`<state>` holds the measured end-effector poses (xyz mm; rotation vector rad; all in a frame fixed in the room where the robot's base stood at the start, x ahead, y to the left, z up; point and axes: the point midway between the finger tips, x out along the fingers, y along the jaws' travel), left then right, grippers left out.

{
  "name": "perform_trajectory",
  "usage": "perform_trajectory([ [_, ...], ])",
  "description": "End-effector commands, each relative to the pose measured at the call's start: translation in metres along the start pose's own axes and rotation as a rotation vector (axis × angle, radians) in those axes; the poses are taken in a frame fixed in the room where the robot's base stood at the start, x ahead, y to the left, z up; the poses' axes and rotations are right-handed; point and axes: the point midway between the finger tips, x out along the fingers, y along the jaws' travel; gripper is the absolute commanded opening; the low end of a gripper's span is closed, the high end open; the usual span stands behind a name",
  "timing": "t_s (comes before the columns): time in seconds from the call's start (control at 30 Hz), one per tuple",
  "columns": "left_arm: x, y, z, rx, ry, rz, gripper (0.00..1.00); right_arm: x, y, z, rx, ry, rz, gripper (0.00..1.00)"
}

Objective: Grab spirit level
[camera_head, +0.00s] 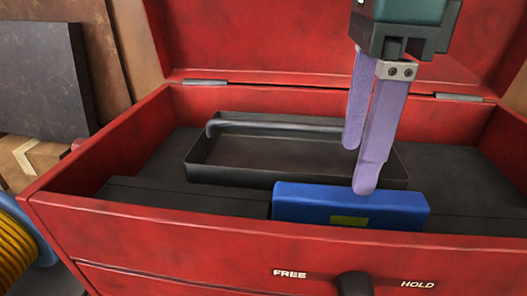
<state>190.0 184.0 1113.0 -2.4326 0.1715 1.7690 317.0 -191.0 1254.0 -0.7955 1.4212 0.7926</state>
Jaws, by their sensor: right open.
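The spirit level (300,205) is a blue block with a small yellow-green patch on its front face. It lies inside the open red toolbox, close behind the front wall, which hides its lower edge. My right gripper (360,168) comes down from the top right with two long purple fingers, spread apart with nothing between them. The nearer fingertip overlaps the level's top edge in the picture; whether it touches cannot be told. The farther fingertip is over the black tray (250,176) behind the level. My left gripper is not in view.
The red toolbox (160,255) has its lid (240,40) raised behind. The black tray has a bar across its back. Dark blocks fill the box on both sides. A dark knob (354,284) sits on the front between FREE and HOLD. A yellow coil (15,250) is at left.

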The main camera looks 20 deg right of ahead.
Motion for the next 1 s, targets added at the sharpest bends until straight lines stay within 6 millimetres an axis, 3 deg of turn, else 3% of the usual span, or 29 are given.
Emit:
perform_trajectory([
  [0.23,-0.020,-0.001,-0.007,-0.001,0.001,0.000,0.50,0.027,0.003,-0.005,0.000,0.005,0.007,0.72],
  [0.4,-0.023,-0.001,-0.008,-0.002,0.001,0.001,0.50,0.050,0.003,-0.004,-0.001,0.001,0.004,0.72],
  [0.67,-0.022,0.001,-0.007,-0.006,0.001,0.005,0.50,0.054,0.002,-0.003,-0.002,-0.001,0.001,0.72],
  [1.0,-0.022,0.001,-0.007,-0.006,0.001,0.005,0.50,0.053,0.002,-0.003,-0.002,-0.001,0.001,0.34],
])
